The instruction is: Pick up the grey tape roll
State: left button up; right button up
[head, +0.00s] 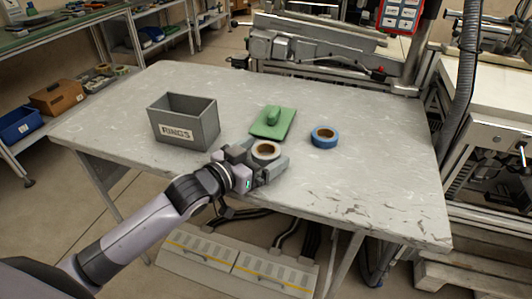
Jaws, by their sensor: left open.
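The grey tape roll (265,150), pale with a brown core, lies at the table's front edge, between the fingers of my left gripper (266,160). The gripper is open around it, one finger on each side; I cannot tell whether either finger touches it. Part of the roll's lower side is hidden by the gripper. My left arm reaches in from the lower left. My right gripper is not in view.
A grey bin labelled RINGS (205,124) stands left of the gripper. A green block with a handle (268,128) lies just behind the roll, and a blue tape roll (324,137) lies to the right. The table (385,150) is clear at the right.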

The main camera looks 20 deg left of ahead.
pick_arm(q)
jog(key=c, duration=1.1)
